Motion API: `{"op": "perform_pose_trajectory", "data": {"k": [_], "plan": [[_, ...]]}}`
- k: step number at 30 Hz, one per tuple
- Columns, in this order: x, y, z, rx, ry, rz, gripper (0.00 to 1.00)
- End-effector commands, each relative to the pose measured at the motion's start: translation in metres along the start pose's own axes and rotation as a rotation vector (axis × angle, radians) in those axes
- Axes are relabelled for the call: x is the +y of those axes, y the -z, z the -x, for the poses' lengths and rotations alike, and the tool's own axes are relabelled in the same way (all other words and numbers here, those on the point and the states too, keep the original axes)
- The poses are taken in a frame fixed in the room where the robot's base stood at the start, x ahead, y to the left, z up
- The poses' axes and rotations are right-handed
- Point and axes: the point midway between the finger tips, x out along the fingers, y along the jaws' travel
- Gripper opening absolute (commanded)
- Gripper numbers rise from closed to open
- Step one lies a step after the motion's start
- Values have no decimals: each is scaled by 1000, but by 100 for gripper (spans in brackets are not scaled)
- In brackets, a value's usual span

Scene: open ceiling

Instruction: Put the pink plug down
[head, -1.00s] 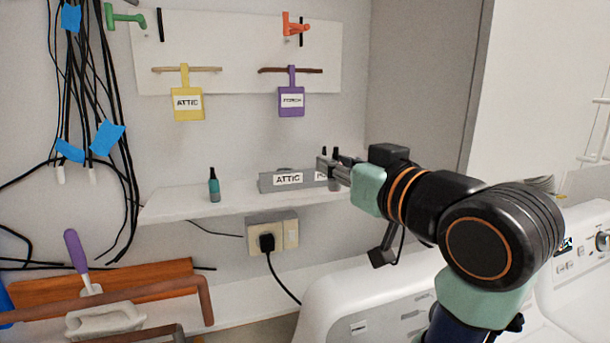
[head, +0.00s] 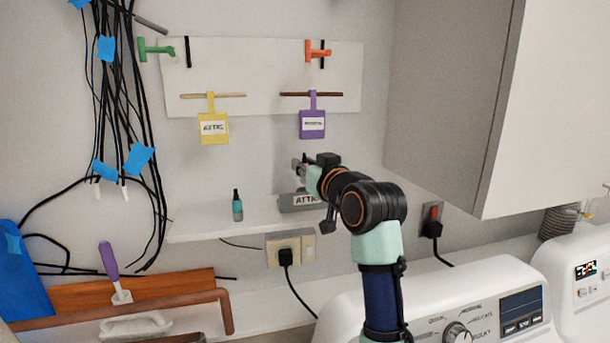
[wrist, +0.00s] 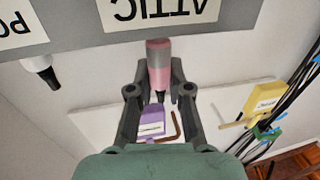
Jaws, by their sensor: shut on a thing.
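The pink plug (wrist: 159,60), with a dark tip, is between the fingers of my gripper (wrist: 158,88) in the wrist view, which looks upside down. My gripper is shut on it. The plug's blunt end lies close to the edge of the grey block (wrist: 85,30), by the ATTIC label; I cannot tell whether they touch. In the head view my gripper (head: 298,168) is above the block (head: 290,204) on the white shelf (head: 200,221), and the plug is too small to make out.
A dark-tipped plug (wrist: 45,72) stands at the block's PO-labelled part. A teal plug (head: 238,207) stands on the shelf left of the block. Yellow (head: 213,128) and purple (head: 312,124) tags hang on the wall board above. Cables (head: 118,110) hang at left.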

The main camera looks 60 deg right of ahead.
Motion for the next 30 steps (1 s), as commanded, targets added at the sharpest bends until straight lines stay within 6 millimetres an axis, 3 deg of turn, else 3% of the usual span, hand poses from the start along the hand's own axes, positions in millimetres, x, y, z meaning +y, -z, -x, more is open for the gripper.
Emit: {"op": "perform_pose_trajectory", "data": {"k": [4, 10, 21, 22, 26, 30], "plan": [[0, -5, -1, -2, 0, -1, 0], [0, -32, 0, 0, -1, -1, 0], [0, -39, 0, 1, 0, 0, 0], [0, -39, 0, 1, 0, 0, 20], [0, -38, 0, 1, 0, 0, 42], [0, -38, 0, 1, 0, 0, 43]]}}
